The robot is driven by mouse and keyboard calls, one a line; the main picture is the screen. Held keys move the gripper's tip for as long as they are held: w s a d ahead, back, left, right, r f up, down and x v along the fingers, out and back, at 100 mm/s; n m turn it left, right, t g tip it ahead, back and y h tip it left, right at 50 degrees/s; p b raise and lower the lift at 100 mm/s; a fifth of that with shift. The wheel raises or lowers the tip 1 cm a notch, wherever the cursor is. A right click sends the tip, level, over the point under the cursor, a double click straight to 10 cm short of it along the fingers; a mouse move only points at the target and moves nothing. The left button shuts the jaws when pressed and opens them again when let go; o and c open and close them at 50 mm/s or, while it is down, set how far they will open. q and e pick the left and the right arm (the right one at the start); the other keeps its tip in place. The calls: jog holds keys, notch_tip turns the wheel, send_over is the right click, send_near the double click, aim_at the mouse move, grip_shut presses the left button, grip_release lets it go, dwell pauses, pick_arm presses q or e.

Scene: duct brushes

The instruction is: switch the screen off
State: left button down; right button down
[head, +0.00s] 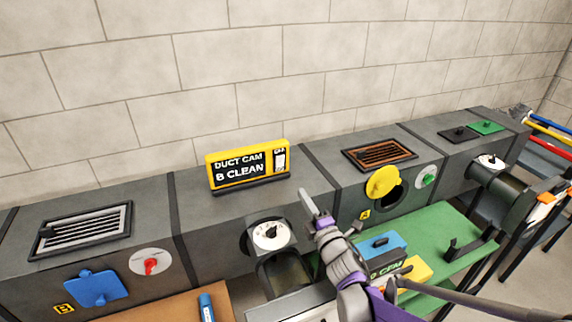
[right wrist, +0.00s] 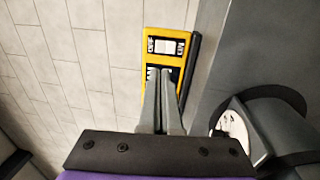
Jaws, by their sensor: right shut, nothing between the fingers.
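The screen (head: 247,164) is a yellow-framed box with a black face that reads "DUCT CAM B CLEAN". It stands on top of the grey duct and is lit. A white rocker switch (head: 280,160) is at the right end of its face. My right gripper (head: 306,195) is shut and empty, to the right of the screen and a little lower in the head view. In the right wrist view the closed fingertips (right wrist: 161,72) overlap the lower part of the screen (right wrist: 150,32), with the switch (right wrist: 164,46) just beyond them. Contact cannot be told. My left gripper is not in view.
The grey duct (head: 205,205) runs along the block wall, with a vent grille (head: 85,228), a blue cover (head: 97,288) and a yellow round cover (head: 383,181). A dial (head: 270,234) sits below the screen. A blue box (head: 378,246) stands on the green table (head: 440,232).

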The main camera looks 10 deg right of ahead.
aim_at(281, 158)
jog(key=p+x, duration=0.2)
jog(key=x, duration=1.2)
jog(key=shift+p, duration=0.4)
jog(key=shift+w, duration=0.1)
jog(key=shift+w+r, duration=0.15)
jog(key=shift+r, duration=0.05)
